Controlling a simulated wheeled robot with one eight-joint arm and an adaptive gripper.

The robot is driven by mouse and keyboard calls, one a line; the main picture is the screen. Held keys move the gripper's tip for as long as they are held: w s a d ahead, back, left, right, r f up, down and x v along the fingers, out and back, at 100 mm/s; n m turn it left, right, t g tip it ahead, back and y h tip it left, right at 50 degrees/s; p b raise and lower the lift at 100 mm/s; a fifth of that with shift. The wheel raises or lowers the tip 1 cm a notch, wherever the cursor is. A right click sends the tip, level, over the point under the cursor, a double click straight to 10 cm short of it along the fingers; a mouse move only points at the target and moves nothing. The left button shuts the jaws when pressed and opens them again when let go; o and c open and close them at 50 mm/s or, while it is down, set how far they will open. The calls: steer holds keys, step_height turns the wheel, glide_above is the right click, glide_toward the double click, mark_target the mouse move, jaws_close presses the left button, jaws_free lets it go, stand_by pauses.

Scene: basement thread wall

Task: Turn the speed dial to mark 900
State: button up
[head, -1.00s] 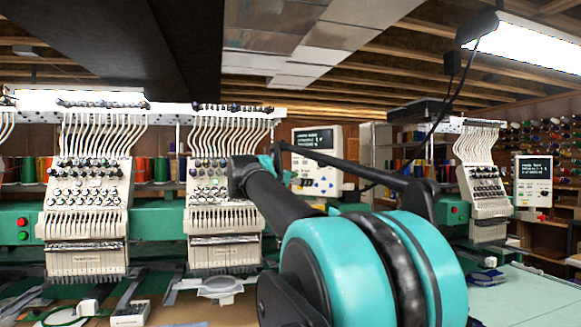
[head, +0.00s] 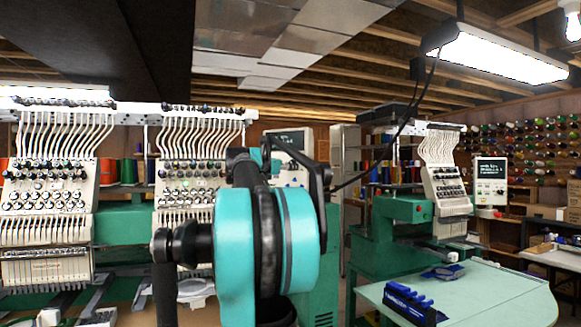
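No speed dial or mark 900 can be made out in the head view. A white control panel (head: 289,139) with a dark screen stands behind my arm, and its lower part is largely hidden. A second white control panel (head: 490,171) with a lit screen is at the right, with small controls and a red part at its bottom edge. They are too small to read. My teal and black arm fills the middle foreground. My gripper's fingers cannot be made out.
Multi-needle embroidery machines stand at the left (head: 50,205) and right (head: 446,190). A pale green table (head: 490,300) at the lower right bears a blue rack (head: 408,300). Floor shows between the machines. Thread spools line the right wall.

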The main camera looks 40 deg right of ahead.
steer(key=shift+x, duration=1.85)
steer(key=shift+c, duration=0.5)
steer(key=c, duration=1.1)
steer(key=shift+o, duration=0.2)
steer(key=shift+m, duration=10.7)
